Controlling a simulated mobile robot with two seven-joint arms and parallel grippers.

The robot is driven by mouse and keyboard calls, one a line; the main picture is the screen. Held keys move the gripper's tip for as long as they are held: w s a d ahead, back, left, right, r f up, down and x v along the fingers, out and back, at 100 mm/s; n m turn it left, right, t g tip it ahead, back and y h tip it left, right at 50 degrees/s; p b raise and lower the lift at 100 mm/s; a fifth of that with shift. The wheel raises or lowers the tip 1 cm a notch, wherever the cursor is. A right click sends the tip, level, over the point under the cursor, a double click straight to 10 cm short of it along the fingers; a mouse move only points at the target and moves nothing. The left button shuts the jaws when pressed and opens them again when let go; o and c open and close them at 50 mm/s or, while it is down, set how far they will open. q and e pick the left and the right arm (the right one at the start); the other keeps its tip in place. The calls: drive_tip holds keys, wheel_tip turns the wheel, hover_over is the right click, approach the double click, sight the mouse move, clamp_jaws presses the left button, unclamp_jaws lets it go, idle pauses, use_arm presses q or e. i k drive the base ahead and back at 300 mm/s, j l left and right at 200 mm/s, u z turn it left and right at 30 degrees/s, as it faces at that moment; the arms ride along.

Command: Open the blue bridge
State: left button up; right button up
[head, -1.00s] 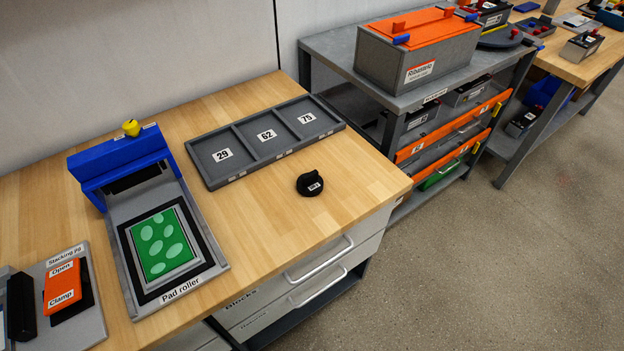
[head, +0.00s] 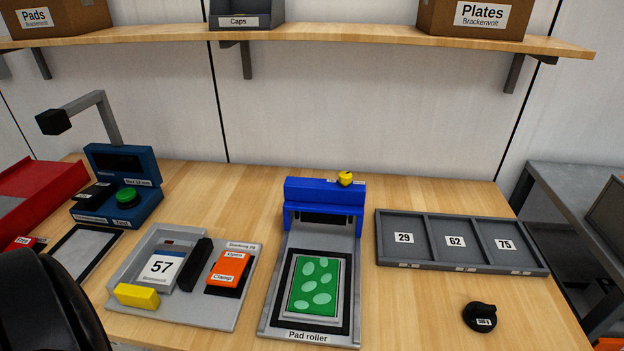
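The blue bridge (head: 324,193) spans the back of the pad roller (head: 308,338) on the wooden bench. It looks lowered across the roller bed, with a dark gap under its front. A small yellow knob (head: 345,178) sits on top at its right end. A green pad with pale ovals (head: 317,286) lies on the bed in front of the bridge. A black arm part of mine shows at the lower left. Neither gripper's fingers are in view.
The stacking jig (head: 215,312) with a block marked 57 and an orange clamp lever (head: 228,268) is left of the roller. A tray marked 29, 62, 75 (head: 458,265) and a black knob-shaped weight (head: 480,317) are right. A shelf (head: 300,39) runs above.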

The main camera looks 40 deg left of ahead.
sight(302, 194)
drive_tip(key=u, duration=1.1)
